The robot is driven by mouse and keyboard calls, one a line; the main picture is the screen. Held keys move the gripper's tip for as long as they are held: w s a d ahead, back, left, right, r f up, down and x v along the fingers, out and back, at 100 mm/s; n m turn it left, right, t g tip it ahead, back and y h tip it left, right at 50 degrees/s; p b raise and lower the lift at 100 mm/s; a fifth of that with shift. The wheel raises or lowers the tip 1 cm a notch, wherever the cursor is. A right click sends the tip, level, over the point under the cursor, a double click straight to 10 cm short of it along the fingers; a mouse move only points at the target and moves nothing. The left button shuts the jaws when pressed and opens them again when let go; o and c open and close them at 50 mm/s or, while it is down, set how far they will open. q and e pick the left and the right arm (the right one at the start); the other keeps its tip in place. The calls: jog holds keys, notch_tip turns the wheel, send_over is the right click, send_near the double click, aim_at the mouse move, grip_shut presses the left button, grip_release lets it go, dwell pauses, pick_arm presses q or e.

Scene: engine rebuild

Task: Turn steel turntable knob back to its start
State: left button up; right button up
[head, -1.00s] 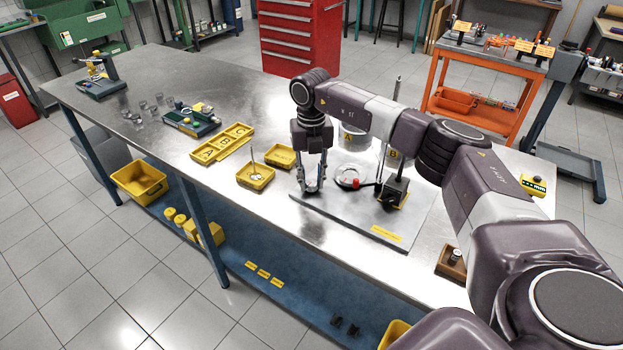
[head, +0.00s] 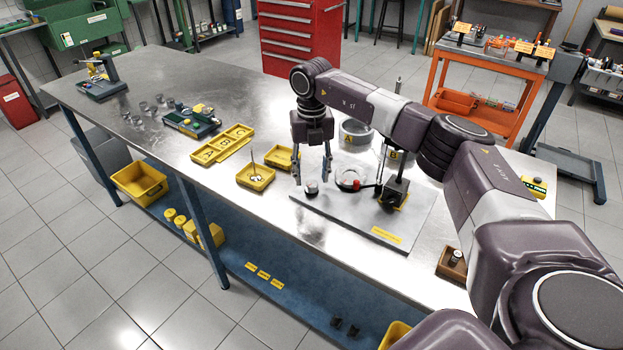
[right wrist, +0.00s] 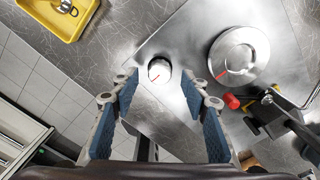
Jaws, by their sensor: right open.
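The steel knob (head: 312,189) is a small round cap on the left part of a grey base plate (head: 322,213). In the right wrist view the knob (right wrist: 159,71) shows a short red mark on its pale top, pointing down-left. The turntable (head: 350,181) is a larger steel disc to its right; in the right wrist view the disc (right wrist: 238,58) has a red line, also pointing down-left. My right gripper (head: 312,178) is open and empty above the knob, with one finger to each side of it and gaps between. My left gripper is out of view.
A dark stand (head: 394,191) with a post and a red-tipped part stands right of the turntable. A grey ring labelled A (head: 357,134) is behind it. Yellow trays (head: 256,184) lie to the left. The bench front left of the plate is clear.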

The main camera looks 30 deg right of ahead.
aim_at(312, 183)
notch_tip(312, 183, up, 10)
dwell(0.3)
jog(key=shift+f, duration=0.15)
